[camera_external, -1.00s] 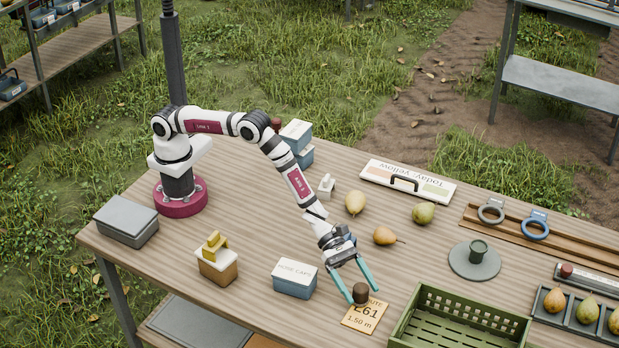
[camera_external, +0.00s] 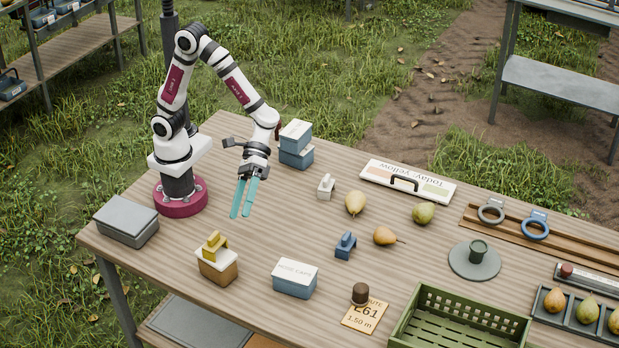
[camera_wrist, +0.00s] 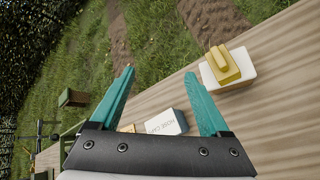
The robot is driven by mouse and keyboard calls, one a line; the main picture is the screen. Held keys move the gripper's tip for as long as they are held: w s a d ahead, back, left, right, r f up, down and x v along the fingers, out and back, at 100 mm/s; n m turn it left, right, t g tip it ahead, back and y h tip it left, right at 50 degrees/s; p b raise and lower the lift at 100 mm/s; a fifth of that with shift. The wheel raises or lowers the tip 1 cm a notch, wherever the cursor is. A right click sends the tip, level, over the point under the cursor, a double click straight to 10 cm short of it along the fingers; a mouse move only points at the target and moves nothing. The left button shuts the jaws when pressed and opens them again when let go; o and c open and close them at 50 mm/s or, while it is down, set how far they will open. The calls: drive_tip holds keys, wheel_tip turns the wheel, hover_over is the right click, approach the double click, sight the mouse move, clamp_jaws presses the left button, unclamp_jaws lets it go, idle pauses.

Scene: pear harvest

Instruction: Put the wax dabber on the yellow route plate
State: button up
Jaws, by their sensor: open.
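My gripper (camera_external: 241,212) is open and empty, raised above the left-middle of the table, well to the upper left of the plate. In the wrist view its two teal fingers (camera_wrist: 160,92) stand apart with nothing between them at their tips. A small tan piece, perhaps the plate, shows low between them there.
The blue hose caps box (camera_external: 294,282) stands left of the plate, and a green crate (camera_external: 462,300) to its right. A small blue block (camera_external: 345,247), loose pears and a yellow-handled block (camera_external: 216,262) are around. A "Today: yellow" board (camera_external: 408,181) lies at the back.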

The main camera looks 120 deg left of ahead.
drive_tip(key=s+a+m+g+y, duration=0.3)
drive_tip(key=s+m, duration=0.4)
drive_tip(key=s, duration=0.4)
drive_tip(key=s+a+m+y, duration=0.4)
drive_tip(key=s+a, duration=0.1)
drive_tip(key=a, duration=0.3)
drive_tip(key=s+a+m+y, duration=0.4)
drive_tip(key=s+a+y, duration=0.1)
drive_tip(key=a, duration=0.3)
drive_tip(key=shift+s+r+m+t+y, duration=0.3)
drive_tip(key=shift+s+m+t, duration=0.1)
drive_tip(key=shift+s, duration=0.05)
